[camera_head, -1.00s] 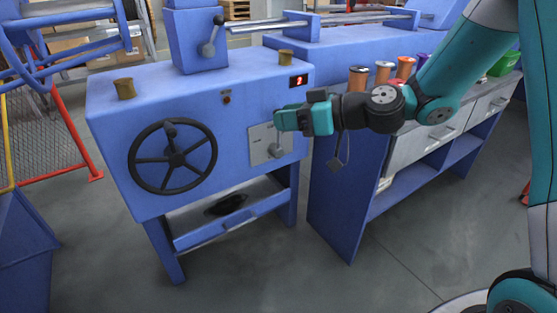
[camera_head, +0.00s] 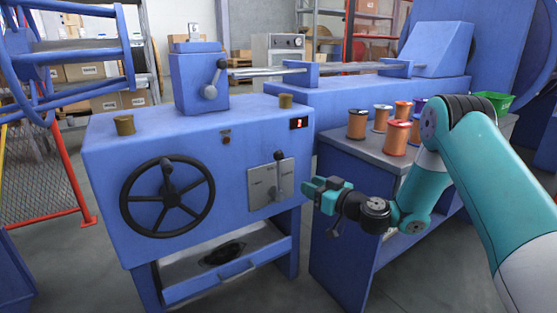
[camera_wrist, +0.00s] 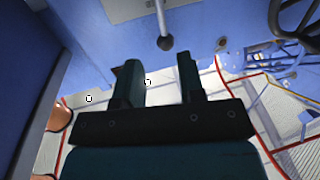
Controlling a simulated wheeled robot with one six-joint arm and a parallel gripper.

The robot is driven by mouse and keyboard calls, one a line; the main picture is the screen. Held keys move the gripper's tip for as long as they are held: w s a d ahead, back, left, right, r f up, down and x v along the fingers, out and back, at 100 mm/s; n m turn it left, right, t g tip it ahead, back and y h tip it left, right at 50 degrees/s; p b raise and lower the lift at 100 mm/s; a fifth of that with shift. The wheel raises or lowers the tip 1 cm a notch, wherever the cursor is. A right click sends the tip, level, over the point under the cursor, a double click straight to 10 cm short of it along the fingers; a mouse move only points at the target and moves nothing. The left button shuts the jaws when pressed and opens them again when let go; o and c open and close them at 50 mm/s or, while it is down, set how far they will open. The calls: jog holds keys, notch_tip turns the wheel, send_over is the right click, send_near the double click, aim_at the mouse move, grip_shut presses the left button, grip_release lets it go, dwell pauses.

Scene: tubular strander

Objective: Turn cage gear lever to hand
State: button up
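The lever (camera_head: 279,172), a grey stem with a black knob, stands upright on a pale plate (camera_head: 260,192) on the front of the blue cabinet. The plate has small labels that I cannot read. The lever also shows in the wrist view (camera_wrist: 165,42), its knob beyond my fingers and apart from them. My gripper (camera_head: 309,188) is just right of the plate, a little lower than the knob. In the wrist view my gripper (camera_wrist: 160,75) has its two fingers spread with nothing between them.
A black handwheel (camera_head: 168,196) is left of the plate. Another lever (camera_head: 214,78) is on the upper box. A bench with several copper spools (camera_head: 397,137) stands close behind my arm.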

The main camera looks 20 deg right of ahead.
jog(key=p, duration=0.1)
send_over(279, 191)
jog(key=shift+w, duration=0.25)
grip_shut()
